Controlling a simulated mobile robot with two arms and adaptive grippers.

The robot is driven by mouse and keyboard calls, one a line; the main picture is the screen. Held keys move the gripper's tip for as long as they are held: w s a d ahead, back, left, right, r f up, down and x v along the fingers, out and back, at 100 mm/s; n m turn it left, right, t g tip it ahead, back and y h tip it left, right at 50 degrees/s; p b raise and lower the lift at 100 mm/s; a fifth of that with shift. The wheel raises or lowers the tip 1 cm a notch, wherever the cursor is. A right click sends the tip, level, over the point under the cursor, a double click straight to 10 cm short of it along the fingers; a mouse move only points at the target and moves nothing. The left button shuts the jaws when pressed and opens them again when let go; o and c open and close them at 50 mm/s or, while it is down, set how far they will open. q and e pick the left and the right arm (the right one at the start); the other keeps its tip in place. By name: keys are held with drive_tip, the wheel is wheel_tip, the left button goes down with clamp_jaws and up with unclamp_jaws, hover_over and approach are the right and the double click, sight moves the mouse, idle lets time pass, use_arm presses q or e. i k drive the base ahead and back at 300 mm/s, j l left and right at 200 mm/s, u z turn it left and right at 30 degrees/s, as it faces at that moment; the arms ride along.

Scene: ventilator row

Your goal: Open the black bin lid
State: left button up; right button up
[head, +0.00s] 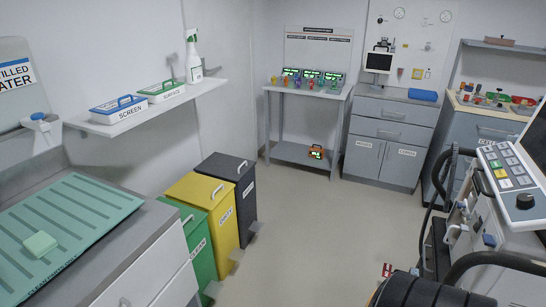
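The black bin (246,205) stands on the floor at the far end of a row of three bins along the left wall. Its dark lid (222,166) is down, with a light handle (242,165) near the front edge. A white label is on its front, too small to read. A grey pedal (256,228) juts out at its foot. Neither of my grippers shows in the head view.
The yellow bin (227,231) and the green bin (203,263) stand nearer, beside a grey counter (165,237). A wall shelf (165,108) hangs above. The floor (310,225) right of the bins is clear. A ventilator (512,235) stands at the right.

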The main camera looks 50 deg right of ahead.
sight(223, 166)
drive_tip(key=z, duration=1.25)
drive_tip(key=i+l+u, duration=0.1)
drive_tip(key=i, duration=0.35)
